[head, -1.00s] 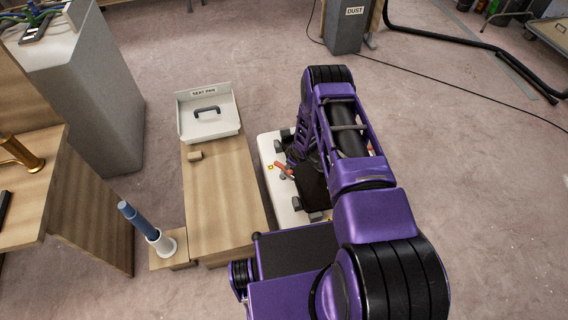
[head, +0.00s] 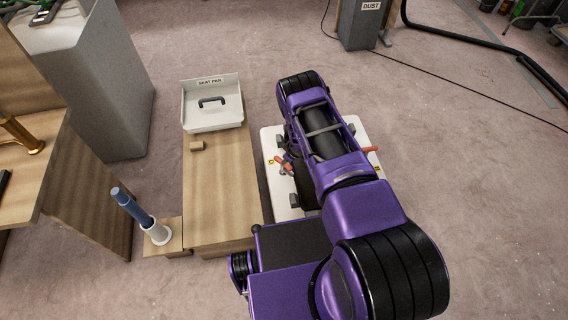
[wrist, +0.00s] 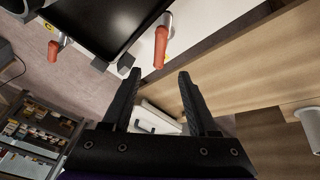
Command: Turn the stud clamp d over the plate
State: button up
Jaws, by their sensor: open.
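A black plate (wrist: 105,22) lies on a white board (head: 269,140), mostly hidden by my arm in the head view. Stud clamps with orange handles stand at the plate's edges. One orange handle (wrist: 160,47) is just beyond my fingertips in the wrist view, and another (wrist: 53,50) is at the far left. In the head view one handle (head: 285,163) shows left of my arm and one (head: 371,150) right of it. I cannot read which clamp is d. My gripper (wrist: 158,75) is open and empty, apart from the near handle in the picture. The head view hides my gripper.
Open floor lies right.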

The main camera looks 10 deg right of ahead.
jog(key=f+p, duration=0.1)
send_near(284, 167)
jog(key=w+f+b, duration=0.1)
jog(key=b, duration=0.2)
jog(key=w+f+b, duration=0.1)
jog(key=f+b, duration=0.1)
jog(key=b, duration=0.2)
jog(key=w+f+b, duration=0.2)
jog(key=b, duration=0.1)
jog(key=shift+a+b, duration=0.3)
jog(key=shift+a, duration=0.05)
jog(key=shift+w, duration=0.1)
grip_shut()
dwell(0.4)
